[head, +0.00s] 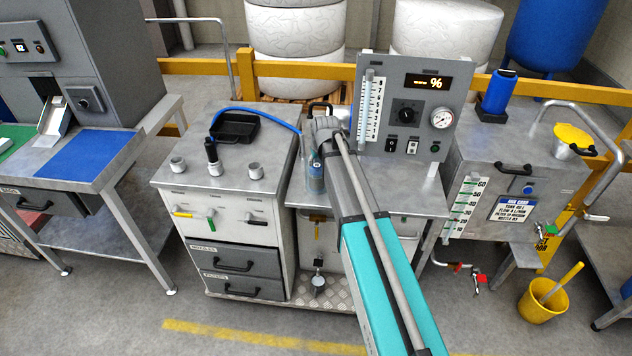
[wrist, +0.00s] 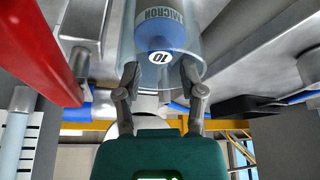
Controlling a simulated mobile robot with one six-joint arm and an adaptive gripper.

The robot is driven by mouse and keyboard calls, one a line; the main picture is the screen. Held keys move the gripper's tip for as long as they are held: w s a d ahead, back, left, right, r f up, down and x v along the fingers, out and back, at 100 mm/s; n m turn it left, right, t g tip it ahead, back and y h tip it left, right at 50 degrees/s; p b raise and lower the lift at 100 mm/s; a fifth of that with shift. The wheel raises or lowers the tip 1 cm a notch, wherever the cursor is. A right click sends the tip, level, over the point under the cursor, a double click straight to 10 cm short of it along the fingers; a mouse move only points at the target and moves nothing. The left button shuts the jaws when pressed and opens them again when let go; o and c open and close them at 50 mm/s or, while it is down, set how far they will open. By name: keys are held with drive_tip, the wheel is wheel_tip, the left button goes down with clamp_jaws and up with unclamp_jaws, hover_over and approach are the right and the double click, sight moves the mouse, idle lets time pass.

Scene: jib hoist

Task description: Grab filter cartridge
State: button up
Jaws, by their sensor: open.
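The filter cartridge is blue with a grey band lettered "MICRON" and a white round "10" mark; it shows in the wrist view (wrist: 160,35) inside a clear cylinder (wrist: 203,30). In the head view, a blue cartridge-like piece (head: 316,178) stands at the cart top, partly covered by my arm. My gripper (wrist: 163,78) is open, its two fingers to either side of the cartridge's numbered end and nothing clamped between them. I cannot tell whether the fingers touch the clear cylinder. In the head view my arm hides the fingertips.
A red bar (wrist: 40,45) runs close by on the left of the wrist view. The control panel (head: 412,105) stands right of my arm. A black tray (head: 235,127) and fittings sit on the left cabinet top, with a blue hose (head: 262,115) crossing. A tank (head: 515,175) stands right.

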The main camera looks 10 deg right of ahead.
drive_tip(key=shift+b+x, duration=1.05)
drive_tip(key=shift+x, duration=0.4)
clamp_jaws()
